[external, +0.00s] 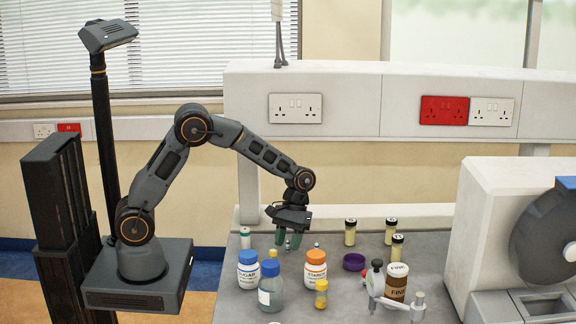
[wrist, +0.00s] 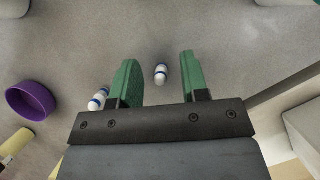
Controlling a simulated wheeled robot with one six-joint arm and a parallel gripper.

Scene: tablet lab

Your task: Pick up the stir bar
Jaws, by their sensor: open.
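Two small white pieces with blue bands, which look like stir bars, lie on the grey bench. In the wrist view one stir bar (wrist: 161,74) lies between my fingers, apart from both. The other white piece (wrist: 98,99) lies just outside the left finger; I cannot tell whether it touches. In the external view a small white piece (external: 316,246) shows right of my gripper (external: 288,240), which points down low over the bench. My gripper (wrist: 158,70) is open and empty. Its height above the bench is hard to judge.
A purple dish (external: 354,262) stands to the right. A sugar bottle (external: 248,272), a blue-capped bottle (external: 270,290), a starch bottle (external: 316,272) and a yellow vial (external: 321,294) stand in front. Several vials, a brown bottle (external: 396,285) and a large machine (external: 490,230) stand farther right.

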